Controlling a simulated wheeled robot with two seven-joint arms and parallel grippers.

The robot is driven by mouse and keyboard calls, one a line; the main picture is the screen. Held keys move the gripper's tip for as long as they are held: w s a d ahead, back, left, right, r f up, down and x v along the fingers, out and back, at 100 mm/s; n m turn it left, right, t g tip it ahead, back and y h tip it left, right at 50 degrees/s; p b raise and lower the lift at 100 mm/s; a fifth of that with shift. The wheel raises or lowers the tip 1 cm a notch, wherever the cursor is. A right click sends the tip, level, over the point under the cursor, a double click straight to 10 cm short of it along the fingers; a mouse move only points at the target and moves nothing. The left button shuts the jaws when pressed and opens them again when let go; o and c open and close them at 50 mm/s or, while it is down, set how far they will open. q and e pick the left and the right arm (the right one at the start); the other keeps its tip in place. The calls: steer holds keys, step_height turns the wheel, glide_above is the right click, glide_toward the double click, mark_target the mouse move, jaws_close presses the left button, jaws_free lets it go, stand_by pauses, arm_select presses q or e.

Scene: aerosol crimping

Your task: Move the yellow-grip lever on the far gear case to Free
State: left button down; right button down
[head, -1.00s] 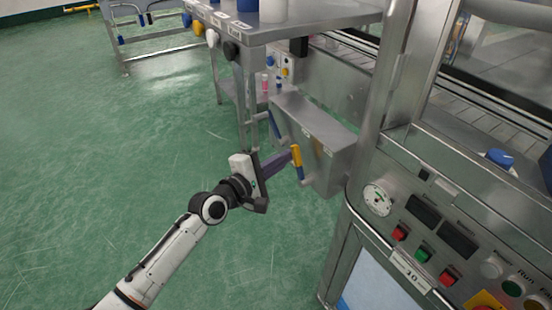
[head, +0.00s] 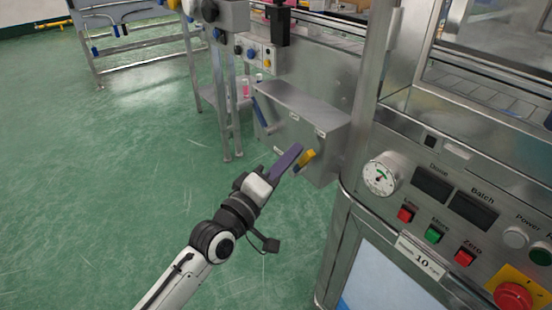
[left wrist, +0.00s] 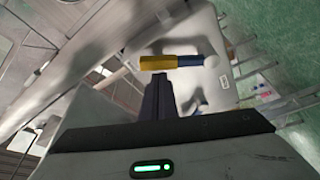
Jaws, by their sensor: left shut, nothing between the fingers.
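The gear case (head: 300,110) is a grey metal box in the middle of the head view. The yellow-grip lever (head: 307,160) is at its front, slanting with its upper end to the right. In the left wrist view the yellow grip (left wrist: 156,63) lies crosswise just beyond the fingertips, with a blue section (left wrist: 190,60) on its right. My left gripper (head: 297,150) is shut and empty, its dark purple fingers close beside the grip. The fingers also show in the left wrist view (left wrist: 158,82). I cannot tell whether they touch the grip. The Free marking is not readable. My right gripper is out of view.
A blue lever (head: 262,113) is on the case's left side. A steel control panel (head: 400,150) with a gauge and buttons stands close on the right. A steel table leg (head: 229,120) stands left of the case. The green floor at left is open.

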arm_select(q)
steer(key=shift+s+d+f+m+b, duration=0.15)
steer(key=shift+s+m+b, duration=0.2)
steer(key=shift+m, duration=0.35)
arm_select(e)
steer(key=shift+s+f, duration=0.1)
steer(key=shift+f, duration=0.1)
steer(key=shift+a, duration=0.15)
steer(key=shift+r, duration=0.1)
arm_select(q)
step_height(320, 180, up, 2)
steer(key=w+a, duration=0.3)
steer(key=p+v, duration=0.1)
steer(key=v, duration=0.8)
steer(key=shift+s+d+f, duration=0.15)
steer(key=shift+s, duration=0.25)
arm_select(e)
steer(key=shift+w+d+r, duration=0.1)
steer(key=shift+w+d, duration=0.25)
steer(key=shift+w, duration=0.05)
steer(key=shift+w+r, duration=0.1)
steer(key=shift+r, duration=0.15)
